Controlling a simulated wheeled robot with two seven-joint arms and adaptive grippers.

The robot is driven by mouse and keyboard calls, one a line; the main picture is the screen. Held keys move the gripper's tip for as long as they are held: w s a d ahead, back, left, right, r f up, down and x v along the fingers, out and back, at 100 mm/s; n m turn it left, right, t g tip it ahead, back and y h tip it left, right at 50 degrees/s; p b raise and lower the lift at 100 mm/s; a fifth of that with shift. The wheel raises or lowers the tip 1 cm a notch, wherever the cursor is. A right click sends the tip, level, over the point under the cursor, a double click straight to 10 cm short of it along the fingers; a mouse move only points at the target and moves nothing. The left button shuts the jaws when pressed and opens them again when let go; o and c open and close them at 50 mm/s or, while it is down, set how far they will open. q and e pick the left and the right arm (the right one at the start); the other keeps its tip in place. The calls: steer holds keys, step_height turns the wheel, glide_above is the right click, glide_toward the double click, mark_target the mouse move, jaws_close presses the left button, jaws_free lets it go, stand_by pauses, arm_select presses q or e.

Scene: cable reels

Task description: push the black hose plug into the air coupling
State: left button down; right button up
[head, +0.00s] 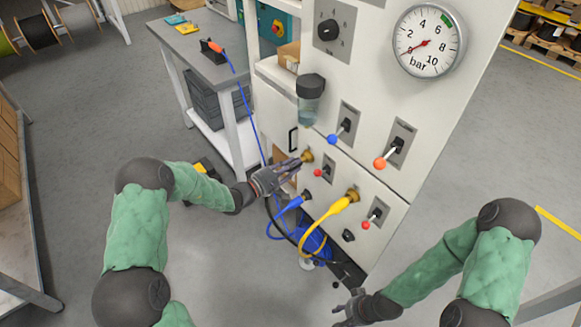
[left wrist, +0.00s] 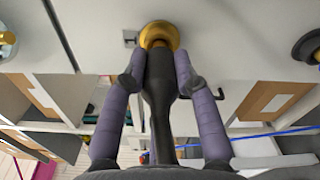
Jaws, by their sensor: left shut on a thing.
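The black hose plug (left wrist: 158,100) shows in the left wrist view, held upright in the picture between the purple-grey fingers of my left gripper (left wrist: 160,75). Its tip overlaps the brass air coupling (left wrist: 158,33) on the panel; I cannot tell how deep it sits. In the head view my left gripper (head: 293,165) is shut at the panel, just left of the brass coupling (head: 307,156), and its fingers hide most of the plug. My right gripper (head: 348,309) is empty, with fingers spread, low in front of the panel.
A yellow hose plug (head: 340,205) and a blue one (head: 292,204) sit at the panel below. Levers with red (head: 318,173), blue (head: 332,139) and orange (head: 380,163) knobs stick out nearby. A pressure gauge (head: 430,40) is above. Hoses hang below my left gripper.

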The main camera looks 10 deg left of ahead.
arm_select(q)
steer(key=shift+w+d, duration=0.1)
steer(key=shift+w, duration=0.05)
steer(key=c, duration=0.9)
jaws_free()
